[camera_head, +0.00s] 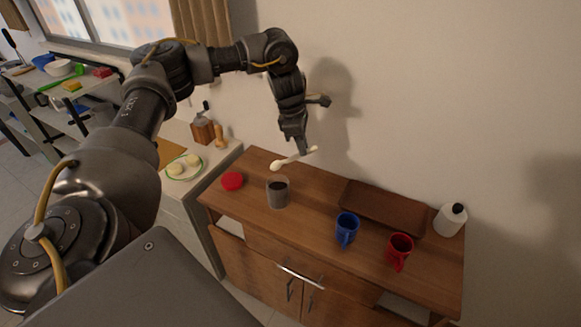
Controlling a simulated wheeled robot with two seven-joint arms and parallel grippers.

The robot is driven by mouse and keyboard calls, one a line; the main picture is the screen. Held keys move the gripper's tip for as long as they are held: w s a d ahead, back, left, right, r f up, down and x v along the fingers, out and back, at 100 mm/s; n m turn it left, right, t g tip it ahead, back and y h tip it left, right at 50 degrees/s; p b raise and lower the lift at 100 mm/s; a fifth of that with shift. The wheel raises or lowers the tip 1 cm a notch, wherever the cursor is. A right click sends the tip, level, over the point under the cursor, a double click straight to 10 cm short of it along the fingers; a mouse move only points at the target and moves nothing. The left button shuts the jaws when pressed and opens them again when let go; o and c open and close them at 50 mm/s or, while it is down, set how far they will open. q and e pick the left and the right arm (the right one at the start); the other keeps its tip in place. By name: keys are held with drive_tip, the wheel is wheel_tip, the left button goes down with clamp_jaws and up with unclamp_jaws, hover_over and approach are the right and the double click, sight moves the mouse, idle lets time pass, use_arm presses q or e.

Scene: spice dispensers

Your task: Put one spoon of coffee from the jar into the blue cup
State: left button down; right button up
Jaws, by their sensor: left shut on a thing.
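My left gripper (303,148) is shut on a pale spoon (290,160) and holds it in the air above the wooden cabinet top. The spoon's bowl points left and sits above the jar. The open glass jar (278,195) stands on the cabinet, with dark coffee inside. I cannot tell whether the spoon carries any coffee. The blue cup (347,230) stands upright to the right of the jar, with its handle towards me. A red lid (232,181) lies flat to the left of the jar. My right gripper is not in view.
A red mug (400,250) stands right of the blue cup. Behind them is a brown tray (383,207), with a white bottle (450,219) at the right end. The wooden cabinet (325,258) stands against the wall. A plate of pale pieces (184,167) sits on the left counter.

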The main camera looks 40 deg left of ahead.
sight(293, 158)
use_arm(q)
drive_tip(key=shift+w+a+f+b, duration=0.15)
drive_tip(key=shift+w+f+b, duration=0.1)
drive_tip(key=shift+f+b, duration=0.2)
drive_tip(key=shift+w+a+f+b, duration=0.1)
drive_tip(key=shift+w+f+b, duration=0.1)
drive_tip(key=shift+f+b, duration=0.2)
drive_tip(key=shift+s+a+f+t+h+b, duration=0.3)
drive_tip(key=shift+s+a+f+h+b, duration=0.45)
drive_tip(key=shift+b, duration=0.25)
drive_tip(key=shift+s+r, duration=0.15)
drive_tip(key=shift+r, duration=0.05)
drive_tip(key=shift+w+d+f, duration=0.15)
drive_tip(key=shift+w+d, duration=0.05)
drive_tip(key=shift+w, duration=0.1)
drive_tip(key=shift+w+d+f, duration=0.1)
drive_tip(key=shift+w+f, duration=0.05)
drive_tip(key=shift+w, duration=0.05)
drive_tip(key=shift+f, duration=0.15)
drive_tip(key=shift+s+a, duration=0.1)
drive_tip(key=shift+a, duration=0.15)
drive_tip(key=shift+s+a, duration=0.15)
drive_tip(key=shift+w+d, duration=0.2)
